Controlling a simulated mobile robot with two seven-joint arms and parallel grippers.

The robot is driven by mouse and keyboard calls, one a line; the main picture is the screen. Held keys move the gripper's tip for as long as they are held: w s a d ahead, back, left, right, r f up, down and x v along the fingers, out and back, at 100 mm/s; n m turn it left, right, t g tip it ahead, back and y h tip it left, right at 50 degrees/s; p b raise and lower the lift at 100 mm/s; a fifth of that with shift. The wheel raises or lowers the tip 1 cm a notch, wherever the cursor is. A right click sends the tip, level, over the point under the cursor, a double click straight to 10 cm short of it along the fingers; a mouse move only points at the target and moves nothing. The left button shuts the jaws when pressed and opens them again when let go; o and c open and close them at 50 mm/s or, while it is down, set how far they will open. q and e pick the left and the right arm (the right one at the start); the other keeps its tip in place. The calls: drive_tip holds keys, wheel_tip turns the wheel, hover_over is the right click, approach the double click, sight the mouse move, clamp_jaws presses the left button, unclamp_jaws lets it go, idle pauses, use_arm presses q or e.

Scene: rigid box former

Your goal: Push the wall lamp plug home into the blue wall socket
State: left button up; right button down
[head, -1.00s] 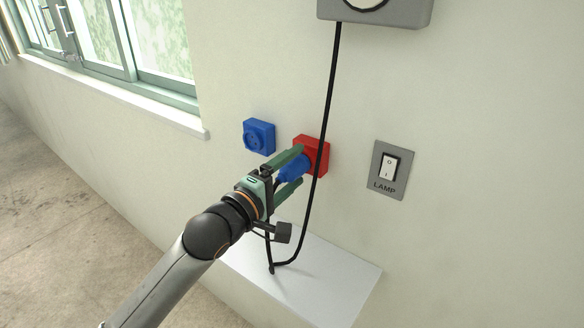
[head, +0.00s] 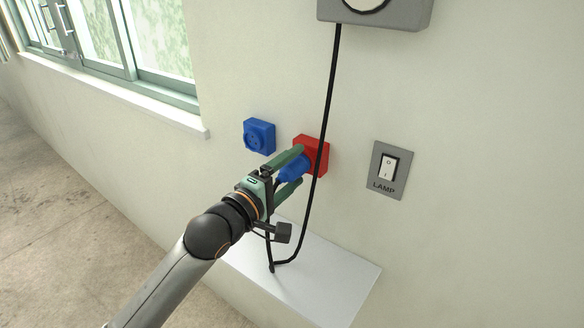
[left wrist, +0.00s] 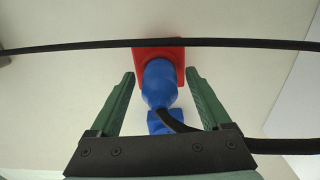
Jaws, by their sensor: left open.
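The blue lamp plug (head: 293,169) is at the red socket (head: 322,150), its front end against or in the socket face; how deep I cannot tell. In the left wrist view the plug (left wrist: 160,86) lies in front of the red socket (left wrist: 172,53), with its black cable leaving the rear end. My left gripper (head: 298,168) is open, one finger on each side of the plug, with visible gaps in the left wrist view (left wrist: 164,80). The blue wall socket (head: 259,137) is empty, left of the red one. My right gripper is not in view.
The black cable (head: 328,103) hangs from the grey lamp housing (head: 400,13), passing in front of the red socket to the white ledge (head: 325,272) below. A LAMP switch (head: 389,168) is at right. A window (head: 160,45) with a sill is at left.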

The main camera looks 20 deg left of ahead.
sight(278, 181)
use_arm(q)
drive_tip(key=shift+p, duration=0.4)
clamp_jaws()
idle(0.7)
drive_tip(key=shift+s, duration=0.1)
idle(0.3)
drive_tip(key=shift+p+v, duration=1.2)
drive_tip(key=shift+v, duration=1.7)
drive_tip(key=shift+a, duration=0.1)
